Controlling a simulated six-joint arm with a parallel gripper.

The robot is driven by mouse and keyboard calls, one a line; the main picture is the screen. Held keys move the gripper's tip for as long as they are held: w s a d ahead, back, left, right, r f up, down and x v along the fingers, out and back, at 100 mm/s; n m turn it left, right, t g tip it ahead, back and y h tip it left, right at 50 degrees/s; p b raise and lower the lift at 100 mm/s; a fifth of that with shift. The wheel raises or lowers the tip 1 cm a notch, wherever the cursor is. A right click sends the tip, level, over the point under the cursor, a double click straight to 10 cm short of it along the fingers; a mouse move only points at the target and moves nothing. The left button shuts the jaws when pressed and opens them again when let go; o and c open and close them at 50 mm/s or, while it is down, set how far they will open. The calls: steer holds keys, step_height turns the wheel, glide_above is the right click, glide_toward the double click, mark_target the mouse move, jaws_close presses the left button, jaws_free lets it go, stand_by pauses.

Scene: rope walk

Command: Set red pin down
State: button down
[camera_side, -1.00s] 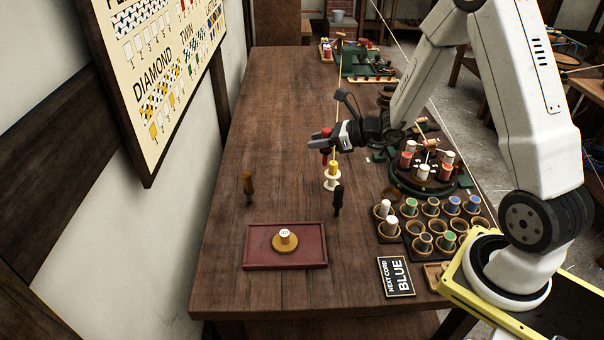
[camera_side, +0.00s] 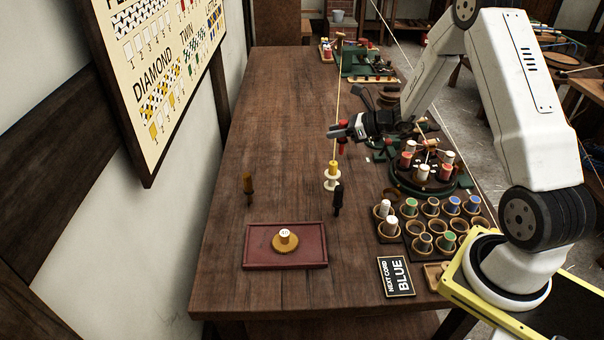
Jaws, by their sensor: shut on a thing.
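My gripper (camera_side: 334,131) is shut on the red pin (camera_side: 341,147) and holds it upright above the wooden table (camera_side: 262,130). Only the lower part of the red pin shows clearly below the fingers; the jaws hide much of the rest. A white spool with a yellow top (camera_side: 332,176) stands on the table below and nearer the camera. A taut cord rises close by the gripper. I cannot tell how high the pin's lower end is above the table.
A round green stand (camera_side: 440,190) with several red and white bobbins is right of the gripper. Cups with coloured spools (camera_side: 421,242) stand at right. A dark peg (camera_side: 338,200), a brown peg (camera_side: 247,184) and a red tray (camera_side: 258,261) stand nearer. The table's left half is mostly clear.

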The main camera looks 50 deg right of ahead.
steer(key=w+d+f, duration=0.3)
steer(key=w+f, duration=0.5)
steer(key=w, duration=0.3)
steer(key=shift+d+f, duration=0.1)
steer(key=shift+f, duration=0.1)
steer(key=shift+w+d+f, duration=0.1)
steer(key=shift+w+f, duration=0.05)
steer(key=shift+f, duration=0.8)
steer(key=shift+w+f, duration=0.15)
steer(key=shift+f, duration=0.75)
steer(key=shift+f, duration=0.15)
steer(key=shift+c, duration=2)
jaws_free()
